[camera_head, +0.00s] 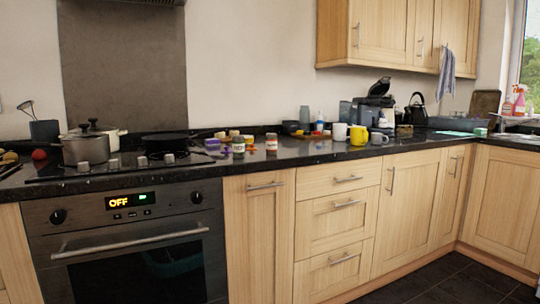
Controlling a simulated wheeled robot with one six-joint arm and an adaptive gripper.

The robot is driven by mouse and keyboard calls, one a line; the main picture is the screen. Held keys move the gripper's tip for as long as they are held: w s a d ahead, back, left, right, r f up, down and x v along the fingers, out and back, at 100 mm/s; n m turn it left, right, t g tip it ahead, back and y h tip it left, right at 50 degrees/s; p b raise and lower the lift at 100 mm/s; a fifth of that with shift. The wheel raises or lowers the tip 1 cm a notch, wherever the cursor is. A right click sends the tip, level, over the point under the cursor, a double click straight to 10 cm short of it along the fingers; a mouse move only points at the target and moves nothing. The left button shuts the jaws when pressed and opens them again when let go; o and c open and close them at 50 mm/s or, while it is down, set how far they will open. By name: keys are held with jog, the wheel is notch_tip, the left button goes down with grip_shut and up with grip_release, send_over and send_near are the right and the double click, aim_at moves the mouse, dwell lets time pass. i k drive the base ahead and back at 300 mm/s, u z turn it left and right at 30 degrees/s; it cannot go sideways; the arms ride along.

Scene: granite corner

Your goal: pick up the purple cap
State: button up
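A small purple item, likely the purple cap (204,152), lies on the black granite counter (330,150) between the dark pan and the spice jars. It is too small here to make out its exact shape. A jar with a purple label or content (238,147) stands just to its right. My gripper and arm are not in view.
The hob with a steel pot (86,149) and a dark pan (165,142) is to the left. Another jar (271,143), a yellow mug (358,135) and white mugs stand to the right. An oven (130,240) and cupboards are below; wall cabinets hang upper right.

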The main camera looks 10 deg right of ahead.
aim_at(226, 151)
jog(key=z, duration=0.3)
jog(key=k, duration=0.65)
jog(key=u, duration=0.7)
jog(key=i, duration=0.75)
jog(key=u, duration=0.45)
jog(key=i, duration=0.85)
jog(key=z, duration=0.4)
